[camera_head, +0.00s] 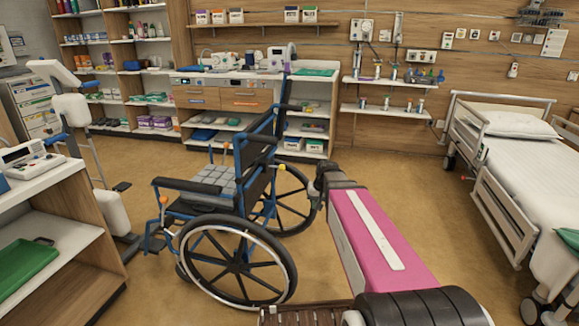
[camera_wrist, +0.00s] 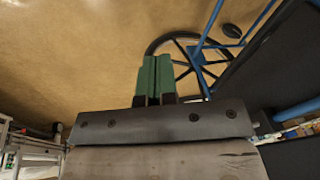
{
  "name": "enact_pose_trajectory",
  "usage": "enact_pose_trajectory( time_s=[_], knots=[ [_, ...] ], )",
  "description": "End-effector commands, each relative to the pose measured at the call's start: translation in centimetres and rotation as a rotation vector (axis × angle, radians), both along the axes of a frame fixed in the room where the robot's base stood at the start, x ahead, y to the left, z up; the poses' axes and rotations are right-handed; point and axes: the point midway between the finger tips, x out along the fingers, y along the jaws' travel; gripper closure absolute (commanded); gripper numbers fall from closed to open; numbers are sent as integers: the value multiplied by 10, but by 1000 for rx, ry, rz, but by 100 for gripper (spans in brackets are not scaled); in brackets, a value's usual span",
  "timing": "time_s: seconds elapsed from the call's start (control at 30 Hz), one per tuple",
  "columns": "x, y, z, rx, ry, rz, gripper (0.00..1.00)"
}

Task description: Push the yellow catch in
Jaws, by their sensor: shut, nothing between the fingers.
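The blue-framed wheelchair (camera_head: 235,205) stands upright on the floor, left of my arm in the head view. A small yellow-orange piece (camera_head: 283,168) shows at its rear by the backrest; it may be the yellow catch, but it is too small to be sure. Another orange piece (camera_head: 163,200) shows at the front of the chair. My gripper (camera_wrist: 155,60) shows two green fingers pressed together, with nothing between them. In the wrist view the wheelchair wheel (camera_wrist: 180,48) lies beyond and right of the fingers. No yellow catch shows there. In the head view my arm hides the fingertips.
A bed (camera_head: 525,165) with rails stands at the right. A counter with shelves (camera_head: 235,80) lines the back wall. A side unit (camera_head: 50,225) with a green tray (camera_head: 25,268) is at the left. Bare floor (camera_head: 400,180) lies between chair and bed.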

Motion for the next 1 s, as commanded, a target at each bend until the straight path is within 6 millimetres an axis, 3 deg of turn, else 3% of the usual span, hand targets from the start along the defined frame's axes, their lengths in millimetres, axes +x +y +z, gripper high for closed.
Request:
enact_pose_trajectory(
  time_s=[0.03,0.2,0.43,0.63,1.0],
  knots=[
    [26,1,14,23,-26,-3,100],
    [85,6,63,99,-105,-8,100],
    [145,10,127,182,-194,-5,100],
    [166,12,155,218,-231,-4,100],
    [168,12,160,224,-238,-2,100]
  ],
)
